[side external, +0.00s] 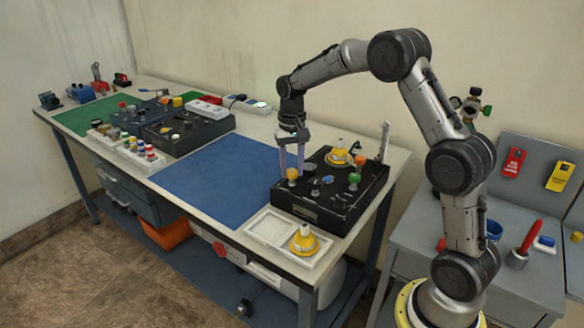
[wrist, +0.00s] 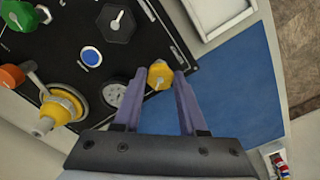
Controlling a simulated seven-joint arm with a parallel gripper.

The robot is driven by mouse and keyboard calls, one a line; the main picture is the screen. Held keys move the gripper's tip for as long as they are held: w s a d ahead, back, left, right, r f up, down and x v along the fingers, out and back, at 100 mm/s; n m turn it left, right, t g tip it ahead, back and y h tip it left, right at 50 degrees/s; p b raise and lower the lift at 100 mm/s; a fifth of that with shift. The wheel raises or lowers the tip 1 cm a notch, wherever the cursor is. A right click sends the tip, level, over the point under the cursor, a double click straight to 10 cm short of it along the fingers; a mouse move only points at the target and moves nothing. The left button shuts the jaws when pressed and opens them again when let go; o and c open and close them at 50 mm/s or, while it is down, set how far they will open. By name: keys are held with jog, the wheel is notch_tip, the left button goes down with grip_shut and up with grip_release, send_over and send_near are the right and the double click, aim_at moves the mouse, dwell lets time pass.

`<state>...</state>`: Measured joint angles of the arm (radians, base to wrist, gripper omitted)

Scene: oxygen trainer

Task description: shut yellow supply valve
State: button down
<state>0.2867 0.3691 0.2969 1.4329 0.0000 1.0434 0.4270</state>
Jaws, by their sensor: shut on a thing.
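The black trainer panel (side external: 318,217) lies on the right part of the bench. A small yellow valve knob (side external: 292,174) stands at its left corner, and it also shows in the wrist view (wrist: 160,75). My gripper (side external: 291,172) points down at this corner, with its two purple fingers on either side of the knob. In the wrist view my gripper (wrist: 158,76) is shut on the yellow knob near the fingertips. The exact contact faces are hard to see.
The panel also bears a green knob (side external: 354,178), an orange knob (side external: 360,160) and a yellow domed fitting (side external: 340,156). A white tray (side external: 267,229) with another yellow fitting (side external: 303,241) lies in front. The blue mat (side external: 220,180) is clear.

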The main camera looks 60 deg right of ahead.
aim_at(292, 172)
jog(key=m, duration=0.6)
jog(key=shift+r+m, duration=0.1)
jog(key=shift+m, duration=0.2)
dwell(0.4)
jog(key=shift+c, duration=2.3)
grip_release()
notch_tip(292, 172, up, 14)
